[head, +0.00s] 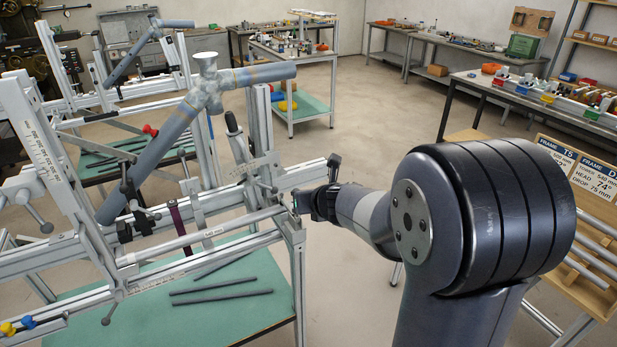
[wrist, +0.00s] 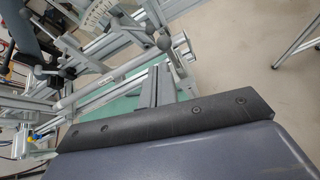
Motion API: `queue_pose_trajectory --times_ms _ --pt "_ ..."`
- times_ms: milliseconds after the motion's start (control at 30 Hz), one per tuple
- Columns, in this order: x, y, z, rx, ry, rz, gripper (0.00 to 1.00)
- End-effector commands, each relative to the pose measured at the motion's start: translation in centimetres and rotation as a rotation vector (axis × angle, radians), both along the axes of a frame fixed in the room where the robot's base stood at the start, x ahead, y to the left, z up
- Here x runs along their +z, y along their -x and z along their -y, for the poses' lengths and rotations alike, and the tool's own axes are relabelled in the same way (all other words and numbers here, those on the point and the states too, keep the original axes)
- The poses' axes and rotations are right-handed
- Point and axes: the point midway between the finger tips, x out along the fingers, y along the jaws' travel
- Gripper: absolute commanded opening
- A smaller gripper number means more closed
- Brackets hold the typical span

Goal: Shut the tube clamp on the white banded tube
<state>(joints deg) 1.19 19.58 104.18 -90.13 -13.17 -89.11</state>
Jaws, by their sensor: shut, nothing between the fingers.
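A silvery tube (head: 205,236) lies along the lower front of the frame jig (head: 290,180). I cannot tell whether it is the white banded tube, as no white band is clear. A thicker grey tube (head: 150,160) slants up to a joint, with pale and brownish bands near its top. A dark upright lever (head: 235,128) stands on the jig and may be the clamp's handle; its state is unclear. My gripper (head: 303,204) is shut and empty by the jig's near right corner.
The jig's rails and posts stand close on the left of my gripper. A green shelf (head: 255,300) under the jig holds several dark rods. A board with frame sizes (head: 580,165) stands at the right. Open floor lies behind the arm.

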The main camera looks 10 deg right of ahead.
Motion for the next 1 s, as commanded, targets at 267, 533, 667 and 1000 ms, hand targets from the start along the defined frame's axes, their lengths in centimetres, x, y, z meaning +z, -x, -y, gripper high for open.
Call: queue_pose_trajectory --times_ms 267,533,667,1000 --pt "3.8 0.8 0.1 0.0 0.001 0.001 0.0" --pt "4.5 1.1 0.2 0.0 0.002 -0.001 0.0" --pt "4.5 1.1 0.2 -0.001 0.001 -0.001 0.0" --pt "3.5 0.9 0.1 0.0 0.0 -0.002 0.0"
